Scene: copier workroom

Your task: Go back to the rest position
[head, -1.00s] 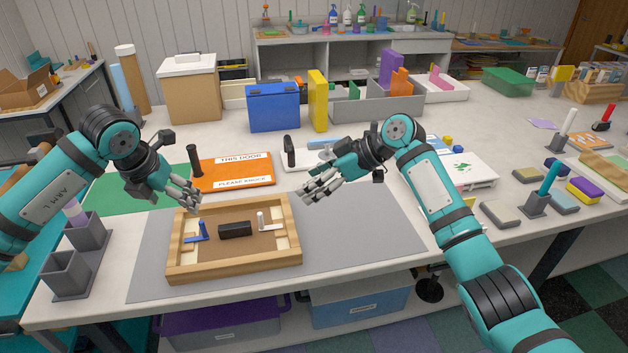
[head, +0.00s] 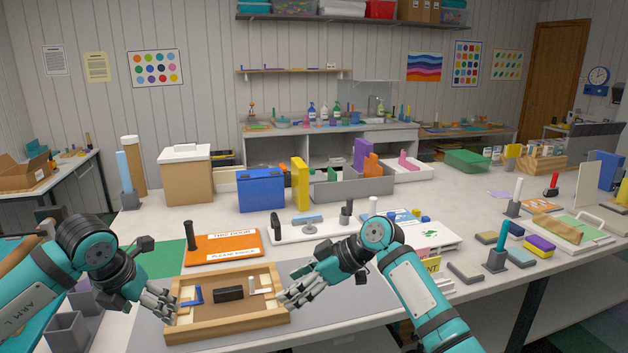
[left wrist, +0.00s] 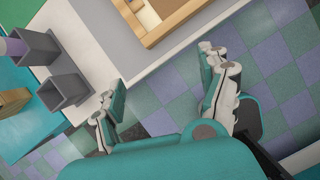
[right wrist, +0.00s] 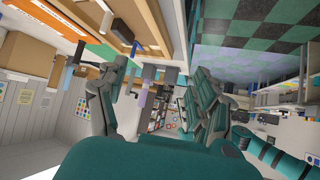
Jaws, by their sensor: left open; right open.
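My left gripper (head: 168,304) is open and empty at the left side of a wooden tray (head: 240,325) on the grey mat. In the left wrist view its fingers (left wrist: 165,100) are spread, with bare floor and the table edge beyond. My right gripper (head: 288,303) is open and empty at the right side of the tray. Its spread fingers (right wrist: 155,100) also show in the right wrist view with nothing between them. Whether either gripper touches the tray cannot be told. The tray holds a blue piece (head: 193,296), a black block (head: 229,294) and a white piece (head: 252,287).
An orange door sign (head: 215,250) lies behind the tray. A blue box (head: 261,191) and a grey bin (head: 350,187) stand farther back. Grey holders (left wrist: 65,90) stand left of the mat.

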